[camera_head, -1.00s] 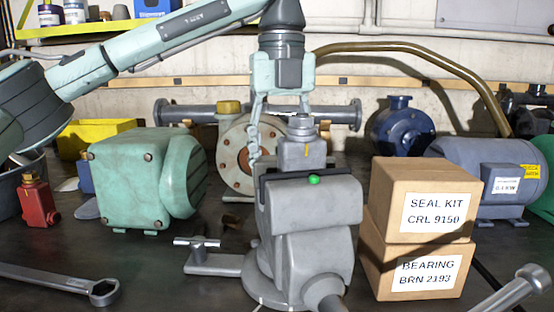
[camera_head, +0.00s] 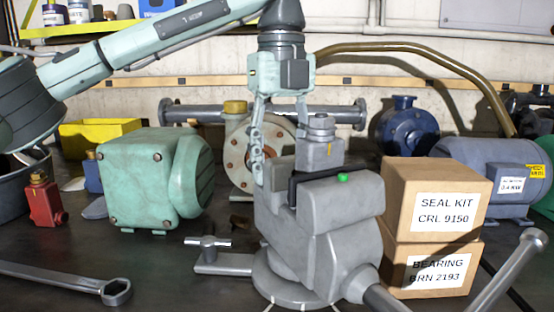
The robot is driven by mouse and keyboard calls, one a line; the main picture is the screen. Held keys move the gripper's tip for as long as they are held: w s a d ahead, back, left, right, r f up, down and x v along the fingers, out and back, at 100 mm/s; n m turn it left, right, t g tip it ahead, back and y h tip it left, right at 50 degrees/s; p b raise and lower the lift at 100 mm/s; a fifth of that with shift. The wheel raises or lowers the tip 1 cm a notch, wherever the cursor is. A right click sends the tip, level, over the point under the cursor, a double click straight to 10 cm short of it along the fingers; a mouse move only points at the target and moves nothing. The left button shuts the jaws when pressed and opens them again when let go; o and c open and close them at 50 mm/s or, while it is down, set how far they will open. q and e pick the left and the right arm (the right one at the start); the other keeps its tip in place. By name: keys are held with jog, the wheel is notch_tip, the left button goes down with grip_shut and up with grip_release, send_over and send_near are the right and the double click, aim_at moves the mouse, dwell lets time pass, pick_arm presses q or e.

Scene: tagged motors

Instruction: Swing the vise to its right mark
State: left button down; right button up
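The grey vise (camera_head: 325,225) stands on the bench in the middle, on a round base (camera_head: 268,283). A green dot (camera_head: 342,178) is on its top. Its front end with the screw points toward the lower right, and its bar handle (camera_head: 515,265) shows at the right. White lines (camera_head: 303,305) show at the base's front edge, partly cut off. My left gripper (camera_head: 280,165) reaches down behind the vise, fingers spread. One finger is at the left of the rear block (camera_head: 318,145); the other's lower part is hidden behind that block. I cannot tell whether they touch. My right gripper is out of view.
Two stacked cardboard boxes (camera_head: 433,185) stand close at the vise's right. A T-handled lever (camera_head: 210,250) sticks out left of the base. A wrench (camera_head: 75,285) lies front left.

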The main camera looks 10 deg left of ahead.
pick_arm(q)
jog(key=c, duration=0.6)
grip_release()
jog(key=shift+a, duration=0.1)
jog(key=shift+c, duration=0.2)
notch_tip(320, 180, up, 12)
